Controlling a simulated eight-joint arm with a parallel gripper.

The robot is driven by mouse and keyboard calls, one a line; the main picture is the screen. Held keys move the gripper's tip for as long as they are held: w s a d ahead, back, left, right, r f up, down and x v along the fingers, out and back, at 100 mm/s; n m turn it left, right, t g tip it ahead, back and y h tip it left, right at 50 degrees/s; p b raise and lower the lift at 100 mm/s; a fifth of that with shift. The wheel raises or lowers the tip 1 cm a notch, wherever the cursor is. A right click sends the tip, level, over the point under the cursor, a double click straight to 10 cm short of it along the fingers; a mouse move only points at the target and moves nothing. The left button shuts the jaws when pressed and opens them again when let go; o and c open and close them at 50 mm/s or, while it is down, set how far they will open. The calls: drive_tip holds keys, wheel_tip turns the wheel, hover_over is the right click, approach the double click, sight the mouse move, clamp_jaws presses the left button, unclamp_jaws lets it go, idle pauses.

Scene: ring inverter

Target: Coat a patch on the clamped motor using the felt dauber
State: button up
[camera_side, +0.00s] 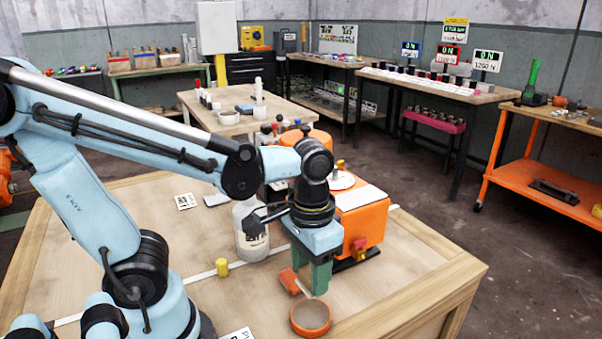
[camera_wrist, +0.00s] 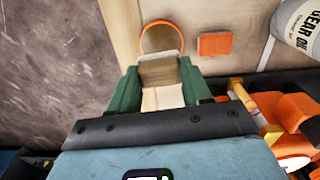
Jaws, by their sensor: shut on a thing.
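My gripper (camera_side: 311,275) points down over the front of the table, its green fingers shut on the felt dauber (camera_wrist: 160,72). In the wrist view the dauber is a pale beige piece with a whitish edge between the fingers (camera_wrist: 158,84); in the side view it is mostly hidden. An orange-rimmed round dish (camera_side: 311,331) is just in front of and below the fingers; it also shows beyond the dauber in the wrist view (camera_wrist: 144,32). The orange motor (camera_side: 362,222) with a pale top stands behind my gripper; its clamp is hard to make out. Whether the dauber touches the dish is unclear.
A small orange block (camera_side: 287,279) lies left of the fingers, also in the wrist view (camera_wrist: 215,44). The table's right front corner (camera_side: 430,285) is clear.

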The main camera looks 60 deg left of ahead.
drive_tip(key=shift+w+a+f, duration=0.1)
drive_tip(key=shift+w+f, duration=0.15)
drive_tip(key=shift+f, duration=2.85)
drive_tip(key=shift+f, duration=0.5)
drive_tip(key=shift+r, duration=3.5)
